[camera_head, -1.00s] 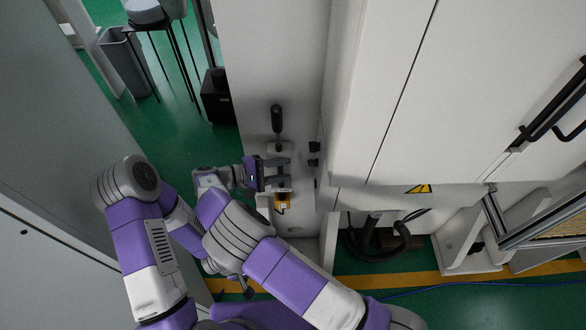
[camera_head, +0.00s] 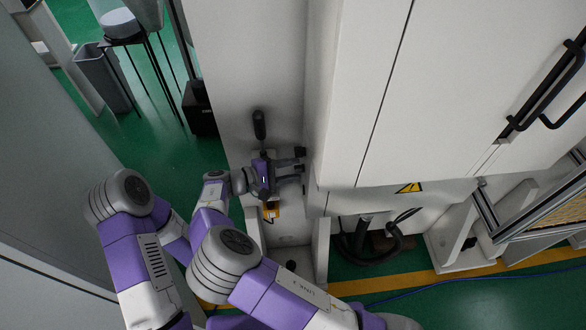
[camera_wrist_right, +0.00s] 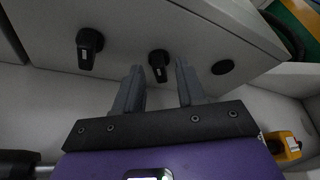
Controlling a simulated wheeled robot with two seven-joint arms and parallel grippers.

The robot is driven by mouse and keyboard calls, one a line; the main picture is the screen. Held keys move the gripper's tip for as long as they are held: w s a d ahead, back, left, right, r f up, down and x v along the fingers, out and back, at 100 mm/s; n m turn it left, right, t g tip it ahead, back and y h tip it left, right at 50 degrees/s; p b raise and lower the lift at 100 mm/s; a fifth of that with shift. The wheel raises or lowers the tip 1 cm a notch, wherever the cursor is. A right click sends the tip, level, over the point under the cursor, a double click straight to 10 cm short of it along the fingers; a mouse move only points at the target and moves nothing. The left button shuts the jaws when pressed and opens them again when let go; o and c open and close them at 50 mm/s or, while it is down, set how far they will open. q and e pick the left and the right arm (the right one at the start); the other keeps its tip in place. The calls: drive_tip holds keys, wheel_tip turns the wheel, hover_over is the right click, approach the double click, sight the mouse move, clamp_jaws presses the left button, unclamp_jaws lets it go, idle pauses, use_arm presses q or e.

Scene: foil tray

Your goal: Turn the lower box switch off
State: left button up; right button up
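The lower box switch (camera_wrist_right: 158,62) is a black rotary knob on the side face of a light grey box (camera_wrist_right: 205,45). In the right wrist view its handle points down the picture and lies between my right gripper's fingertips (camera_wrist_right: 160,68). The fingers are open on either side of it, with gaps visible; contact is not clear. A second, similar black knob (camera_wrist_right: 90,45) is to the left, outside the fingers. In the head view my right gripper (camera_head: 301,162) reaches the box's side, and its fingers largely hide the knobs. My left gripper is not in view.
A plain black disc (camera_wrist_right: 223,67) is right of the lower knob. An orange-yellow device (camera_head: 271,210) sits close below my right gripper in the head view. A black handle (camera_head: 259,125) is above it. A large white cabinet (camera_head: 440,90) stands to the right.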

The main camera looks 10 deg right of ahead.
clamp_jaws()
drive_tip(key=shift+n+g+p, duration=0.3)
drive_tip(key=shift+n+p, duration=0.2)
drive_tip(key=shift+p, duration=0.4)
unclamp_jaws()
